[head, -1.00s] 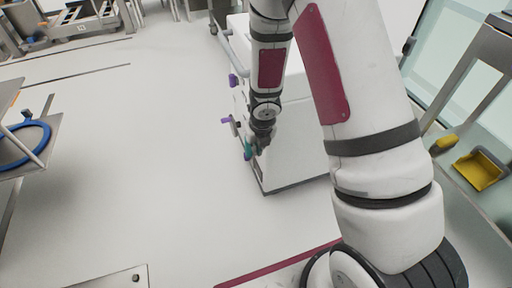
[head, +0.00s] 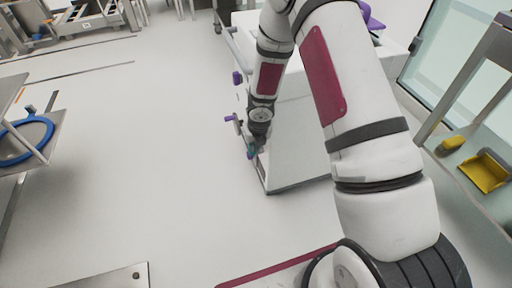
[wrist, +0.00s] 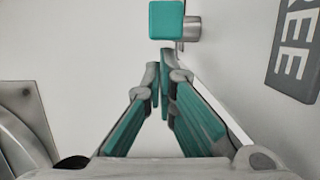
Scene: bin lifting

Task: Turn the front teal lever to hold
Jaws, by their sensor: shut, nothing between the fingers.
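The teal lever shows in the wrist view as a teal block (wrist: 166,20) on a short grey metal stub, just beyond my fingertips. My gripper (wrist: 159,72) is shut and empty, its two fingers together, with the tips just below the block in the picture. A small gap seems to lie between tips and block. In the head view the teal lever (head: 251,154) is a small patch low on the side of the white cabinet (head: 300,160), and my gripper (head: 258,146) is right at it, hiding part of it. The lever's exact angle is hard to tell.
A grey label (wrist: 296,50) reading "REE", cut off by the frame edge, is at the wrist view's right. Purple handles (head: 238,77) (head: 230,117) stick out farther along the cabinet. The floor (head: 130,150) left of the cabinet is clear. A yellow dustpan (head: 484,172) lies at right.

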